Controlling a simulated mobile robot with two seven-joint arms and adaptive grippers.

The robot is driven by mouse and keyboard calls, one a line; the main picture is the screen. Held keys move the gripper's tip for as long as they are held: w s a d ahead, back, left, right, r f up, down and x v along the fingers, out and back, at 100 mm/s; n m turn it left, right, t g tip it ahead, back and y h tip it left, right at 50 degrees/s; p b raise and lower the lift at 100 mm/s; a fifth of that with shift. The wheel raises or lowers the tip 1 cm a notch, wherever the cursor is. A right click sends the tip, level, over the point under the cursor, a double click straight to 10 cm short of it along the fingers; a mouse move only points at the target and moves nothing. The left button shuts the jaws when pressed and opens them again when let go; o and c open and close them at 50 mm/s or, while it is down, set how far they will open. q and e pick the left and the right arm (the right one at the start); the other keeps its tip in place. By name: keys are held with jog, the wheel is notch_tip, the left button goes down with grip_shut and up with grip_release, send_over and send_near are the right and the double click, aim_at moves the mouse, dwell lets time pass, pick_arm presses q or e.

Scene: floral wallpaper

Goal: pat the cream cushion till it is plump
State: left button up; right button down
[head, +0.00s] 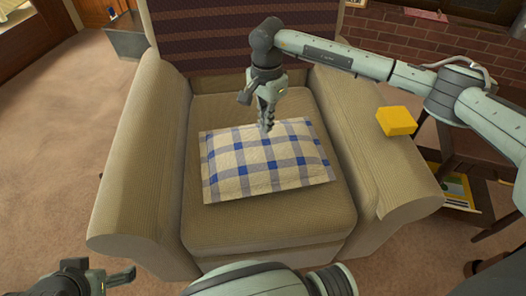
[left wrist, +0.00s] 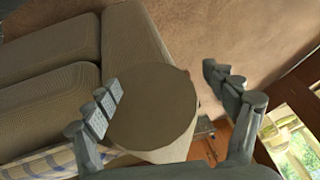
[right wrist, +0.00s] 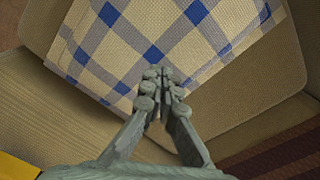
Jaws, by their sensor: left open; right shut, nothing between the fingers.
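The cream cushion (head: 240,170) has a blue and grey check pattern and lies flat on the armchair seat, its middle gently raised. It fills the top of the right wrist view (right wrist: 130,40), and a strip shows at the lower left of the left wrist view (left wrist: 50,163). My right gripper (head: 267,128) points down over the cushion's back part, shut and empty; its tips (right wrist: 158,76) overlap the cushion, and I cannot tell whether they touch it. My left gripper (head: 128,276) is open and empty at the lower left, in front of the chair, away from the cushion.
The beige armchair (head: 270,226) has wide arms on both sides of the cushion and a striped dark back. A yellow block (head: 396,121) sits on its right arm. A shelf (head: 470,190) stands right of the chair. Carpet (head: 60,120) is clear at left.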

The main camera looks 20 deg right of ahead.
aim_at(117, 243)
jog(key=shift+r, duration=0.2)
pick_arm(q)
jog(key=shift+s+a+f+g, duration=0.8)
jog(key=shift+s+a+f, duration=0.2)
jog(key=shift+f, duration=1.05)
pick_arm(e)
jog(key=shift+f, duration=0.15)
jog(key=shift+f+b, duration=1.15)
jog(key=shift+f, duration=0.05)
pick_arm(q)
jog(key=shift+w+d+r+m+t+h+b, duration=0.15)
jog(key=shift+w+d+r+t+h+b, duration=0.1)
jog(key=shift+w+d+r+t, duration=0.95)
jog(key=shift+w+d+r+m+t+h+b, duration=0.2)
jog(key=shift+w+d+r+t, duration=0.6)
jog(key=shift+w+d+r, duration=0.7)
pick_arm(e)
jog(key=shift+f, duration=0.45)
pick_arm(q)
jog(key=shift+w+a+f, duration=0.15)
jog(key=shift+f, duration=0.05)
pick_arm(e)
jog(key=shift+r, duration=0.15)
pick_arm(q)
jog(key=shift+r+p, duration=0.8)
jog(key=shift+p, duration=0.15)
pick_arm(e)
jog(key=shift+r, duration=1.6)
jog(key=shift+r, duration=0.15)
